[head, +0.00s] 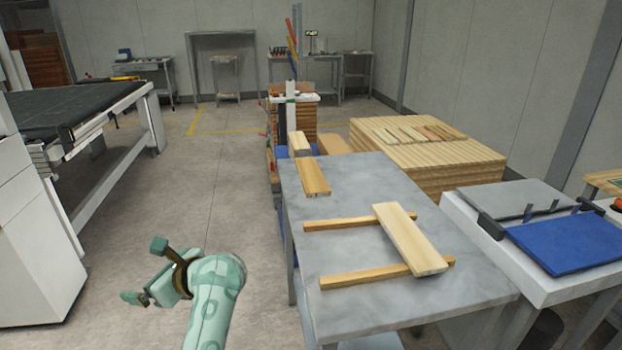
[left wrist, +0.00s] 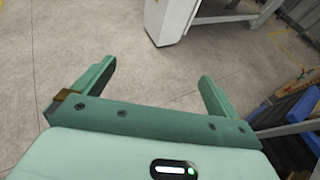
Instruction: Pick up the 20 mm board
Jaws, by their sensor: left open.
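A light wooden board (head: 410,240) lies across two wooden strips, a far strip (head: 345,223) and a near strip (head: 365,276), on the grey table (head: 345,195). A smaller, darker board (head: 313,177) lies at the far left of that table. I cannot tell from the picture which board is 20 mm thick. My left gripper (head: 145,272) is open and empty over the floor, left of the table and well apart from the boards. The left wrist view shows its two spread fingers (left wrist: 156,76) with bare floor between them. My right gripper is not in view.
A blue pad (head: 565,243) lies on a white bench right of the table. A stack of boards (head: 440,165) stands behind the table. A dark-topped machine (head: 70,108) stands at the left. The floor (head: 215,180) between machine and table is clear.

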